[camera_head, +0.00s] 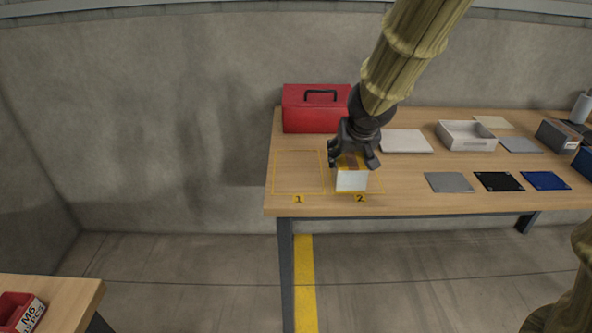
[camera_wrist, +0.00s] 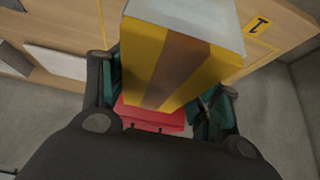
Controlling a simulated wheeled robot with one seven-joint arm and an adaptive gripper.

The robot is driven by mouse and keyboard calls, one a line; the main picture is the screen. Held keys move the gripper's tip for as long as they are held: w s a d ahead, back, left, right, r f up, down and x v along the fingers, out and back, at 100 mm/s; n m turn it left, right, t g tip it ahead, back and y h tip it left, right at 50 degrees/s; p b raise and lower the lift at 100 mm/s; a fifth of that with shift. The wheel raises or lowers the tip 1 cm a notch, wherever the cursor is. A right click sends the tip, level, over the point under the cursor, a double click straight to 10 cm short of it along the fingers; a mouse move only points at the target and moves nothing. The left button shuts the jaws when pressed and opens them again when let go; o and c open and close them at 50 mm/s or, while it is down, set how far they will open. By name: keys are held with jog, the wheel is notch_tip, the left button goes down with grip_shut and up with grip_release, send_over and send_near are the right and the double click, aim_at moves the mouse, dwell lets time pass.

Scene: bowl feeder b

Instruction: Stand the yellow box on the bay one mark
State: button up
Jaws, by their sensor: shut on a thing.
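The yellow box (camera_head: 351,181) has a pale end face and a brown stripe. In the head view it is over the bay two outline, and I cannot tell whether it touches the table. In the wrist view the yellow box (camera_wrist: 182,58) lies between the two fingers. My gripper (camera_head: 353,157) is shut on it, and my gripper (camera_wrist: 163,95) also shows in the wrist view. The bay one mark (camera_head: 298,199) is a yellow label under an empty outlined square, left of the box. That label (camera_wrist: 258,25) also shows in the wrist view.
A red toolbox (camera_head: 305,112) stands at the table's back left, behind the bays. Right of my gripper are a pale flat panel (camera_head: 406,141), a white tray (camera_head: 466,144) and several flat mats. The bay two label (camera_head: 360,198) is near the front edge.

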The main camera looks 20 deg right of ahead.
jog(key=w+a+p, duration=0.1)
jog(key=w+a, duration=0.2)
jog(key=w, duration=0.1)
jog(key=w+a+f, duration=0.1)
jog(key=w+a, duration=0.2)
jog(key=w, duration=0.1)
jog(key=w+a+f+p, duration=0.1)
jog(key=w+a, duration=0.2)
jog(key=w, duration=0.2)
jog(key=shift+w+p, duration=0.1)
jog(key=shift+p, duration=0.25)
jog(key=shift+f, duration=1.5)
jog(key=shift+d+f+b, duration=0.1)
jog(key=shift+b, duration=0.35)
jog(key=o, duration=1.5)
jog(key=shift+c, duration=0.2)
jog(key=shift+s+r, duration=0.2)
jog(key=shift+r, duration=0.2)
jog(key=p+v, duration=0.1)
jog(key=v, duration=1)
jog(key=shift+s+r, duration=0.1)
